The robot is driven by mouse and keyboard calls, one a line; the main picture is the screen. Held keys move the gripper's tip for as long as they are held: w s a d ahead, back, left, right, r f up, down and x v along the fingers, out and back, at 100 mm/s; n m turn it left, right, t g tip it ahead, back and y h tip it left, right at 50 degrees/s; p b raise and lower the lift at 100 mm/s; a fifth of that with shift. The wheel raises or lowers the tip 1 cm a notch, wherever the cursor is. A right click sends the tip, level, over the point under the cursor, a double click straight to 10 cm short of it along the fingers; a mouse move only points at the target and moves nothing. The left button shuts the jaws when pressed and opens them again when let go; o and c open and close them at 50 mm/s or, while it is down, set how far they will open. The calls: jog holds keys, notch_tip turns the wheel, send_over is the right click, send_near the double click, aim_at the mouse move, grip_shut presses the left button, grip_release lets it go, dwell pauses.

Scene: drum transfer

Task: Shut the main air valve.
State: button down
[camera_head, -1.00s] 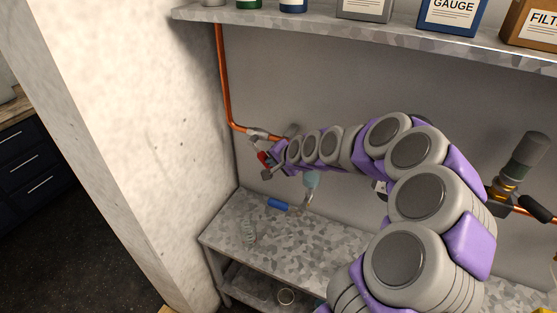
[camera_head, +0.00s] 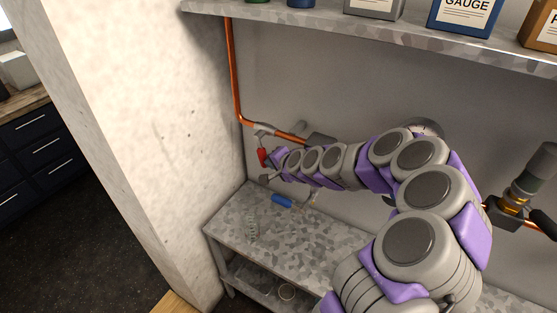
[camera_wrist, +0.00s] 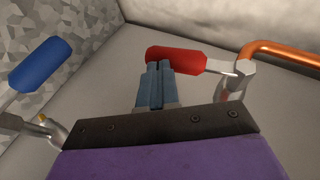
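The main air valve with the red handle (camera_head: 262,157) is on the copper pipe at the left of the wall. Its handle hangs down, roughly across the horizontal run of pipe. In the wrist view the red handle (camera_wrist: 178,60) lies sideways, joined to a metal valve body (camera_wrist: 238,78) at right. My gripper (camera_wrist: 158,68) has its two blue fingers close together, looking shut, with the tips over the handle's free end. Contact is likely, but I cannot tell for sure. In the head view my gripper (camera_head: 268,177) is just below the handle, partly hidden by my arm.
A second valve with a blue handle (camera_head: 282,200) is lower, above the speckled bench (camera_head: 232,222); its blue handle also shows in the wrist view (camera_wrist: 42,63). A shelf (camera_head: 400,32) with boxes runs above. A wall (camera_head: 130,130) stands close at left.

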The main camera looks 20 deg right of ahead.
jog(key=shift+w+a+f, duration=0.6)
jog(key=shift+w+f, duration=0.1)
dwell(0.5)
